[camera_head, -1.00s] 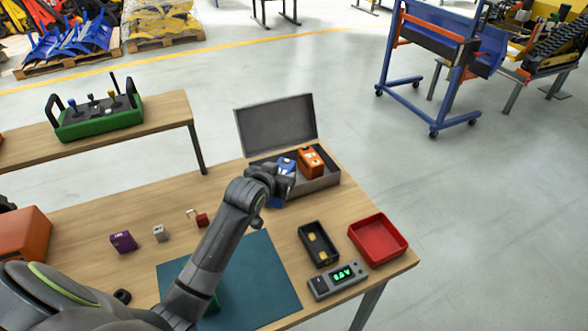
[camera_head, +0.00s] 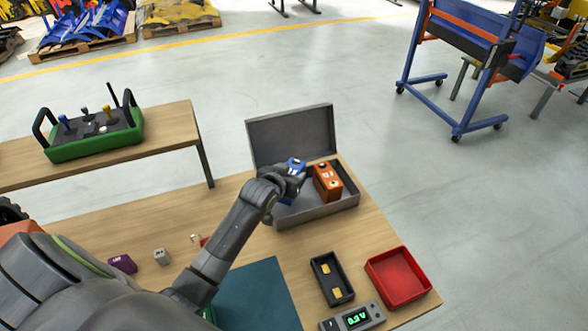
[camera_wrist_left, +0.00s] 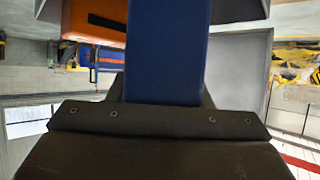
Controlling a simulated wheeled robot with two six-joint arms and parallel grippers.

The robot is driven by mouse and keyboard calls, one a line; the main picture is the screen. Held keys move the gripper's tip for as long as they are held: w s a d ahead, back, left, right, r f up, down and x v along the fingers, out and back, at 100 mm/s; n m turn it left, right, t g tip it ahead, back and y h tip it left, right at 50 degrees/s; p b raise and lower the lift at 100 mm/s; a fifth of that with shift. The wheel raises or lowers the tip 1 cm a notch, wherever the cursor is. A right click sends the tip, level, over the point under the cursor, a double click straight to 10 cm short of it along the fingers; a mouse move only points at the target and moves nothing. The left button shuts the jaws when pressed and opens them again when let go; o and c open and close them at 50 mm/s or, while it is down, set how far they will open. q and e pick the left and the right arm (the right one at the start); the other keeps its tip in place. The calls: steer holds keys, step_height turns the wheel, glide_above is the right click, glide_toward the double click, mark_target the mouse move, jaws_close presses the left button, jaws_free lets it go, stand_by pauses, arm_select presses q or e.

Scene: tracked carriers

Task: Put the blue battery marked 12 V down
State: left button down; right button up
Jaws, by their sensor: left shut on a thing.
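The blue battery (camera_head: 296,164) is held in my left gripper (camera_head: 288,184), at the left part of the open grey case (camera_head: 318,212). Its marking is too small to read. In the left wrist view, the blue battery (camera_wrist_left: 168,50) fills the middle, in front of the dark gripper body. The gripper hides much of its lower part in the head view, so I cannot tell its exact height over the case floor. My right gripper is not in view.
An orange battery (camera_head: 327,182) stands in the case, right of the blue one. A black tray (camera_head: 319,296), a red tray (camera_head: 372,271) and a meter (camera_head: 352,318) are at the table's right. A teal mat (camera_head: 262,295) lies in front, partly behind my arm.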

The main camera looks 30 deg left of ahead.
arm_select(q)
steer(key=shift+w+f, duration=0.2)
steer(key=shift+f, duration=2.4)
steer(key=c, duration=1.2)
jaws_free()
steer(key=shift+s+f, duration=0.15)
steer(key=shift+f, duration=0.2)
steer(key=o, duration=0.5)
steer(key=shift+r, duration=0.1)
steer(key=shift+r, duration=0.1)
steer(key=v, duration=1.2)
